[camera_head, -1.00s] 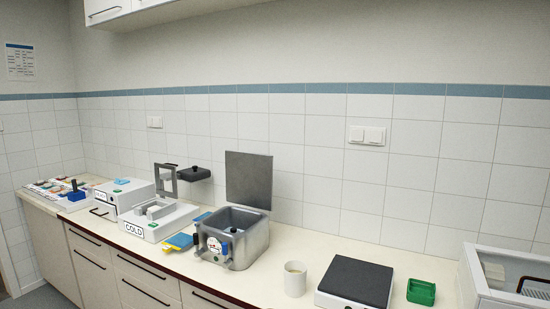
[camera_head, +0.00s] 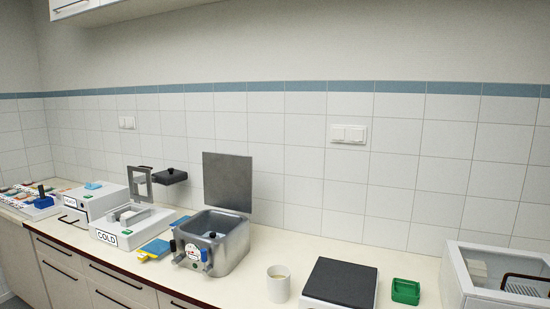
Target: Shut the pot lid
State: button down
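The pot (camera_head: 232,244) is a square grey metal vessel on the counter, left of the picture's middle. Its lid (camera_head: 228,181) is a flat dark grey plate standing upright at the pot's back edge, so the pot is open at the top. The front of the pot has a round white dial or label and dark and blue handles or taps. My gripper is not in view.
A white mug (camera_head: 278,284), a dark-topped hot plate (camera_head: 341,281) and a green tray (camera_head: 405,291) stand to the right. A white box with a clear top (camera_head: 480,290) is at far right. The COLD unit (camera_head: 118,232) and blue and yellow cloths (camera_head: 157,247) are left.

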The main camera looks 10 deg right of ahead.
aim_at(228, 179)
jog(key=z, duration=0.8)
jog(key=k, duration=0.65)
jog(key=u, duration=1.05)
jog(key=i, duration=0.95)
jog(key=z, duration=0.1)
